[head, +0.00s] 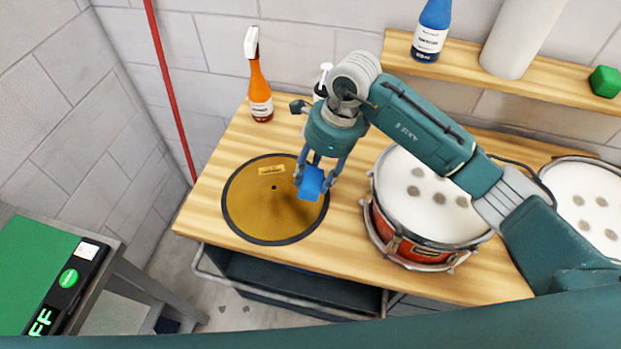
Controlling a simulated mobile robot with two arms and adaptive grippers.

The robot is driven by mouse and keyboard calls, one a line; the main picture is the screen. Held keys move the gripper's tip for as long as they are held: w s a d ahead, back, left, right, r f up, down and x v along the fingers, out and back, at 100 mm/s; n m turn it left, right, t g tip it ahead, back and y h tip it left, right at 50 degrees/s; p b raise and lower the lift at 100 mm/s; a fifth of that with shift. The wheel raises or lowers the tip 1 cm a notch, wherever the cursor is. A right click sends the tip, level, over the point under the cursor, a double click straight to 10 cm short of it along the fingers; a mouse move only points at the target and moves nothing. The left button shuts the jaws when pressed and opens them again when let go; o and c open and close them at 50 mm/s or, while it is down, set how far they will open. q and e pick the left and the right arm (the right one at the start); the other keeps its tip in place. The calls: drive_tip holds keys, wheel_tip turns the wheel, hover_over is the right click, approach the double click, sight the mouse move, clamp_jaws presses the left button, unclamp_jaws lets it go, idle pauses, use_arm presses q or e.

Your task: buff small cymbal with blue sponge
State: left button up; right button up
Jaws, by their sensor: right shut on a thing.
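The small cymbal (262,218) is a gold disc with a dark rim, lying at the left end of the wooden bench. A yellow label sits near its far edge and a small dark hole is at its middle. My right gripper (316,180) is shut on the blue sponge (312,182), over the right part of the cymbal. A shadow lies under the sponge on the cymbal; I cannot tell whether the sponge touches it. My left gripper is not in view.
An orange spray bottle (259,88) stands behind the cymbal. A red drum (418,213) stands to the right, with another drum (590,195) farther right. A shelf (470,72) holds a blue bottle (431,30), a white cylinder (519,38) and a green block (605,81).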

drive_tip(key=shift+s+a+r+p, duration=0.1)
drive_tip(key=shift+r+p, duration=0.2)
drive_tip(key=shift+r, duration=0.85)
